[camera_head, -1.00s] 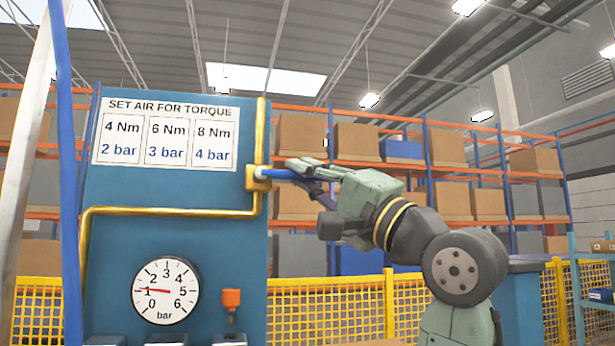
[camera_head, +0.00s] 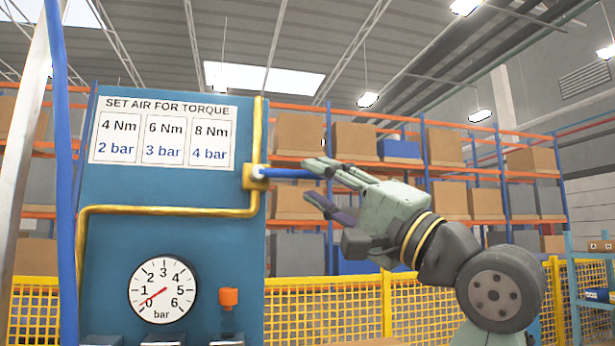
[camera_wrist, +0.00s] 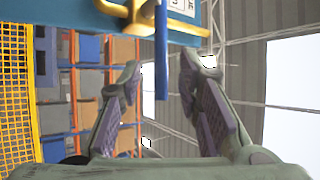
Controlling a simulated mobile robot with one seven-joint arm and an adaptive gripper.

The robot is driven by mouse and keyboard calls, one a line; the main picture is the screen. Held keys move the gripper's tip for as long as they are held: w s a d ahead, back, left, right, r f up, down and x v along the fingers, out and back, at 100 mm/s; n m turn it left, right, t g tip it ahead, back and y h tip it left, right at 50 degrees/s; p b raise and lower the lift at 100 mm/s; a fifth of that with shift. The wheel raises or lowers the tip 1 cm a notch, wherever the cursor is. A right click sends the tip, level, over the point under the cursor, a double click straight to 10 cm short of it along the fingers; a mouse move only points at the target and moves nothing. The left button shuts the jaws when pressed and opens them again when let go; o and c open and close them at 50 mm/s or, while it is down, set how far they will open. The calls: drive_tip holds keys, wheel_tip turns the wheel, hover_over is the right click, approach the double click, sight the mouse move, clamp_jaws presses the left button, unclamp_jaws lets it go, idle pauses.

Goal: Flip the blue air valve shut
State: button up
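The blue air valve's handle (camera_head: 289,173) sticks out level to the right from its yellow valve body (camera_head: 254,177) on the yellow pipe, so it lies across the vertical pipe run. My gripper (camera_head: 313,180) is open at the free end of the handle, its upper finger close to the handle's tip and its lower finger below. In the wrist view the handle (camera_wrist: 162,52) reaches down between the two spread fingers (camera_wrist: 160,78) with clear gaps on both sides. I cannot tell whether the upper finger touches it.
The pressure gauge (camera_head: 163,290) has its red needle near 0. The torque sign (camera_head: 163,137) is above it on the blue panel (camera_head: 125,250). An orange knob (camera_head: 229,299) is beside the gauge. A yellow mesh fence (camera_head: 350,305) and racks with boxes stand behind; air right of the panel is open.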

drive_tip(key=v, duration=0.8)
